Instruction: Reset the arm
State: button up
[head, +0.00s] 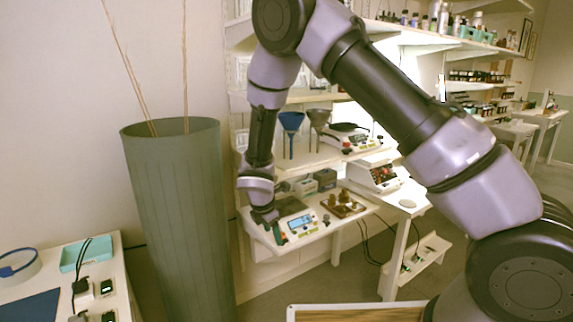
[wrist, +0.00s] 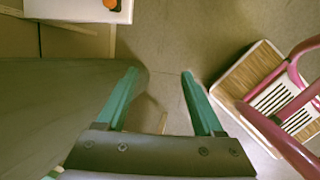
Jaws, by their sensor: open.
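My arm reaches across the head view and hangs down in front of the shelf unit. My gripper (head: 276,234) is at the front edge of the low shelf in the head view, beside a scale with a blue display (head: 300,222). I cannot tell from there how far in front of the shelf it is. In the wrist view my gripper (wrist: 159,74) has its two green fingers spread, with nothing between them. Bare floor shows below the fingers.
A tall grey-green planter (head: 178,220) with dry stalks stands left of my gripper. A white table (head: 112,262) is at lower left. Shelves (head: 320,158) hold funnels and scales. The wrist view shows a wood-topped piece (wrist: 246,82) and pink tubing (wrist: 282,142) at right.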

jog(key=d+r+m+y, duration=0.1)
jog(key=d+r+m, duration=0.7)
jog(key=r, duration=0.5)
jog(key=d+r+m, duration=0.7)
jog(key=d+r, duration=0.3)
jog(key=r, duration=0.4)
jog(key=s+d+r+m+t+y, duration=0.1)
jog(key=s+d+r+m, duration=0.4)
jog(key=s+r+m, duration=0.2)
jog(key=s+d+r+m+t+y, duration=0.1)
jog(key=s+d+r+m, duration=0.5)
jog(key=s, duration=0.6)
jog(key=shift+s+r+m+t+y, duration=0.3)
jog(key=shift+r+m+t, duration=0.1)
jog(key=shift+m+t, duration=0.25)
